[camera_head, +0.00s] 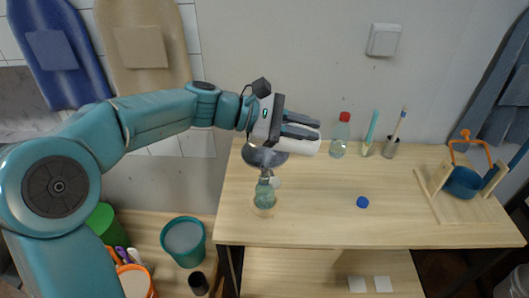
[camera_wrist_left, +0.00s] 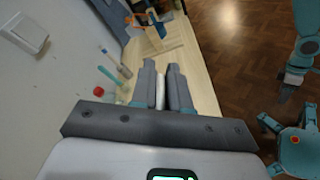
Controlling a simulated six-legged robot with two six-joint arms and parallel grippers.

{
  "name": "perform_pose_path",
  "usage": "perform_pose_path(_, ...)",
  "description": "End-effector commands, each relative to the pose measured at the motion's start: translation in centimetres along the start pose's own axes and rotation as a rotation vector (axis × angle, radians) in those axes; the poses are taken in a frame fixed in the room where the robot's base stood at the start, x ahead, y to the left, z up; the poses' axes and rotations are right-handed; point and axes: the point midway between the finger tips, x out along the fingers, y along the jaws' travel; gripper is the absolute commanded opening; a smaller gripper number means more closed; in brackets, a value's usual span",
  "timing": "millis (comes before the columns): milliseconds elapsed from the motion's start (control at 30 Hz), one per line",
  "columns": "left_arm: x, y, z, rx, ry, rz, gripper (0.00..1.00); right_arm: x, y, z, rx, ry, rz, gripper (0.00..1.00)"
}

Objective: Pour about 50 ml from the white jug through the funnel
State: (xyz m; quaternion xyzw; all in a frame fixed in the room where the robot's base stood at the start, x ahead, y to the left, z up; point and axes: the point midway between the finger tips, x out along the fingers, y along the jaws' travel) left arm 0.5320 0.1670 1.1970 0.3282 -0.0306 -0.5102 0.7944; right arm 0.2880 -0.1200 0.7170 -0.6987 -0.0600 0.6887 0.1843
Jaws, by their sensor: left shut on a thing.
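My left gripper (camera_head: 302,132) is shut on the white jug (camera_head: 304,147) and holds it above the table, tipped far over on its side. In the left wrist view a white strip of the jug (camera_wrist_left: 160,92) shows between the fingers (camera_wrist_left: 161,80). The grey funnel (camera_head: 262,157) is just left of the jug, slightly lower, above the clear greenish bottle (camera_head: 264,197) near the table's left edge. The jug's mouth and any stream are not clear. My right gripper (camera_wrist_left: 289,87) shows at the right of the left wrist view; its jaws are too small to judge.
On the wooden table (camera_head: 310,215) are a red-capped bottle (camera_head: 339,140), two holders with tools (camera_head: 368,138) (camera_head: 392,148), a blue cap (camera_head: 362,202) and a wooden stand (camera_head: 455,207) with a blue pot (camera_head: 463,184). A teal bin (camera_head: 184,242) stands left, below table height. The table's middle is mostly clear.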

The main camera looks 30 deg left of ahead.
Motion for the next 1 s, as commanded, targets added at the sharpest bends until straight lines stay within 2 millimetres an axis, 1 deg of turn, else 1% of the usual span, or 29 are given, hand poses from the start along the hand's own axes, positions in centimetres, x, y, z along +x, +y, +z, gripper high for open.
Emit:
perform_pose_path(100,-0.1,-0.1,-0.1,-0.001,-0.006,0.004,0.0,0.3,0.1,0.0,0.0,0.0,0.0,0.6)
perform_pose_path(333,-0.2,-0.1,0.2,0.001,-0.008,0.005,0.0,0.1,0.0,0.0,0.0,0.0,0.0,0.6)
perform_pose_path(467,-0.1,-0.1,-0.1,-0.003,-0.015,0.009,0.0,0.5,0.2,0.0,0.0,0.0,0.0,0.6)
perform_pose_path(700,-0.4,-0.1,0.3,-0.002,-0.027,0.018,0.0,0.7,0.2,0.0,0.0,0.0,0.0,0.6)
perform_pose_path(1000,-0.5,0.0,0.1,-0.006,-0.039,0.027,0.0,1.1,0.4,0.0,0.0,0.0,0.0,0.6)
